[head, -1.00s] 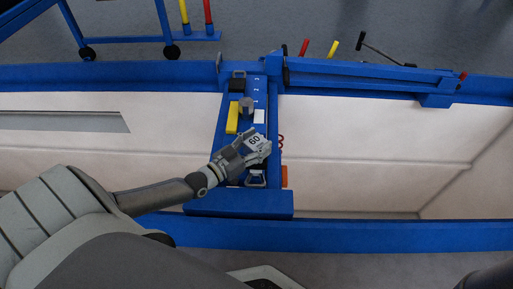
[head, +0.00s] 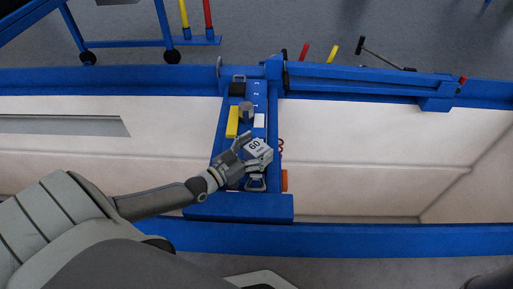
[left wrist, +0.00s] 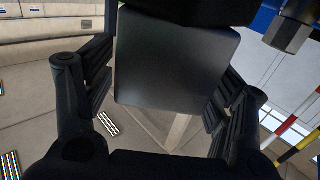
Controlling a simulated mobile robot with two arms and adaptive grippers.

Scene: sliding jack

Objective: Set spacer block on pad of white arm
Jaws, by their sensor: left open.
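The spacer block (head: 258,149), a pale block marked "60", shows over the near part of the blue jack (head: 274,160) in the head view. My left gripper (head: 250,149) is open, with its fingers around the block. In the left wrist view a dark square face (left wrist: 175,60), seemingly the block's, fills the space between the fingers. Whether the fingers touch it I cannot tell. A small white rectangle (head: 260,120) lies on the jack just beyond the block. I cannot make out the white arm or its pad for certain; the gripper and block hide what is under them. My right gripper is not in view.
On the jack stand a yellow block (head: 232,122) and a grey cylinder (head: 246,109), close beyond my gripper. Blue rails (head: 400,236) run along both sides of the pale pit. A blue beam with handles (head: 370,75) lies at the far right.

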